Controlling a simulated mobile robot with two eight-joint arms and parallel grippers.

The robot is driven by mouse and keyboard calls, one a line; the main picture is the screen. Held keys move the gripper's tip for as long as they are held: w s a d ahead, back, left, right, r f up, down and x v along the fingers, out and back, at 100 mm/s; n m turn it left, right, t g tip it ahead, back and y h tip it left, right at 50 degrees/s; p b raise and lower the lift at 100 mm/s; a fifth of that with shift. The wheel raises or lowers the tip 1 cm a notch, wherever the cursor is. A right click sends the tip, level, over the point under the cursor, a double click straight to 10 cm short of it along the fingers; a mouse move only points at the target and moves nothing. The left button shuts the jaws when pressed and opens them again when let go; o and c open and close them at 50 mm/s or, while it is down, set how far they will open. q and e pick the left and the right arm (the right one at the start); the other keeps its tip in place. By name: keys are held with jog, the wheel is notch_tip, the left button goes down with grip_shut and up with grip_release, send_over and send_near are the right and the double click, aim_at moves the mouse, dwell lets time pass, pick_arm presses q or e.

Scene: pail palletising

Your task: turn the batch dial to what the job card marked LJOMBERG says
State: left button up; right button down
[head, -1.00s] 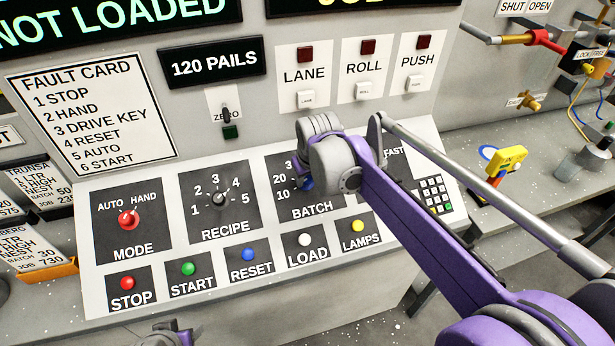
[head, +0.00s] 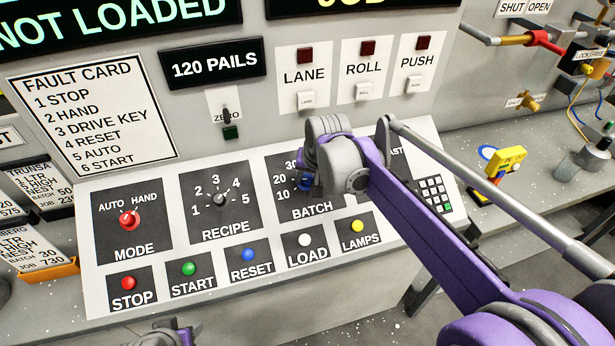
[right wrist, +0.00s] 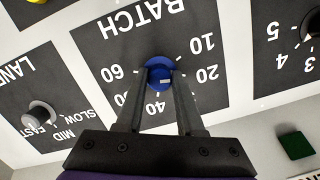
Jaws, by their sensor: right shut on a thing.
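The blue batch dial (right wrist: 157,68) sits on a black panel printed BATCH. It is upside down in the right wrist view, with 10, 20, 40 and 60 legible around it. My right gripper (right wrist: 160,78) is shut on the dial, a finger on each side. In the head view only an edge of the dial (head: 304,184) shows behind my right wrist. The dial's exact setting is unclear. A job card (head: 32,250) at the left edge shows the letters BERG, batch 30 and job 730. The start of its name is cut off.
The mode knob (head: 129,219) and recipe knob (head: 219,198) stand left of the batch dial. A row of buttons, including the white LOAD button (head: 305,240), runs below. A keypad (head: 435,193) is to the right. Another card (head: 38,185) stands behind the BERG card.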

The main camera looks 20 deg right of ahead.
jog(key=m, duration=1)
jog(key=shift+t+y, duration=0.4)
jog(key=shift+m, duration=0.4)
jog(key=c, duration=0.5)
grip_release()
jog(key=v, duration=1)
jog(key=shift+s+d+r, duration=0.1)
jog(key=shift+s+r, duration=0.15)
jog(key=shift+r, duration=0.1)
